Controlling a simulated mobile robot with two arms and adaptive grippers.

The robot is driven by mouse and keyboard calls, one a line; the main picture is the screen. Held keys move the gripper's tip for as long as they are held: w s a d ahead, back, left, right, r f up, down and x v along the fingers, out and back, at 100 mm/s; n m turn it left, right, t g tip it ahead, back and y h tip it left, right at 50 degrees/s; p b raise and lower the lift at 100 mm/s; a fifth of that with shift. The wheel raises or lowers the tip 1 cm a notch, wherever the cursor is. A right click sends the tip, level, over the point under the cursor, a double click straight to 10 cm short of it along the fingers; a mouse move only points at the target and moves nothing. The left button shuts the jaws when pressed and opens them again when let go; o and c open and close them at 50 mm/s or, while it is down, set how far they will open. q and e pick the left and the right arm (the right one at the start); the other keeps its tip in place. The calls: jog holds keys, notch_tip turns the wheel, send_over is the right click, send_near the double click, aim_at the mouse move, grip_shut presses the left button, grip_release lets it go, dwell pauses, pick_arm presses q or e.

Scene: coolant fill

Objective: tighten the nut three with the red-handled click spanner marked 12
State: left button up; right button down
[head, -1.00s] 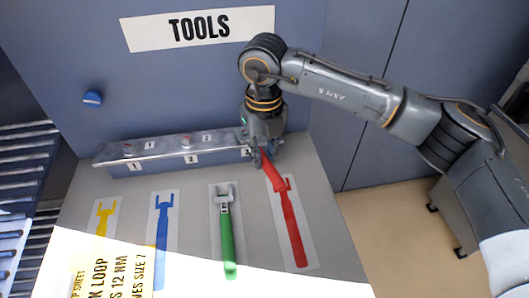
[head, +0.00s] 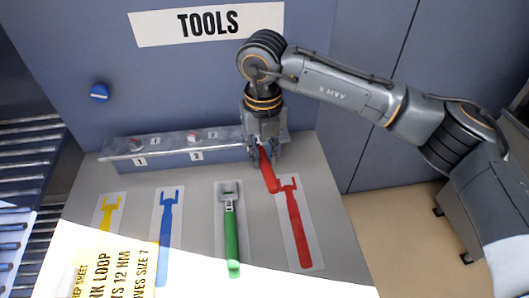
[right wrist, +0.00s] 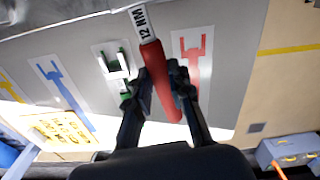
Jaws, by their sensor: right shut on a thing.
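The red-handled spanner (head: 268,172) is in my right gripper (head: 263,155), at the right end of the metal rail. In the right wrist view my right gripper (right wrist: 163,85) is shut on its red handle (right wrist: 158,75), and a white "12 NM" label (right wrist: 143,24) shows above the handle. The spanner's head is hidden behind the gripper or out of frame. The rail (head: 170,150) carries small nuts above plates 1 (head: 140,162) and 2 (head: 197,156). The third nut and its plate are hidden behind my right gripper. My left gripper is not in view.
A green-handled spanner (head: 232,240) lies on its mat. Painted outlines in yellow (head: 107,215), blue (head: 167,225) and red (head: 296,230) are bare. A yellow sheet (head: 112,272) lies at the front left. A blue knob (head: 99,93) is on the back panel.

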jog(key=shift+s+a+m+b, duration=0.15)
jog(key=shift+a+m+b, duration=0.15)
jog(key=shift+a+m, duration=0.35)
jog(key=shift+a, duration=0.1)
jog(key=shift+s+a+m+b, duration=0.15)
jog(key=shift+a+m+b, duration=0.35)
jog(key=shift+m, duration=0.35)
jog(key=shift+a, duration=0.2)
jog(key=shift+a+m, duration=0.55)
jog(key=shift+m, duration=0.15)
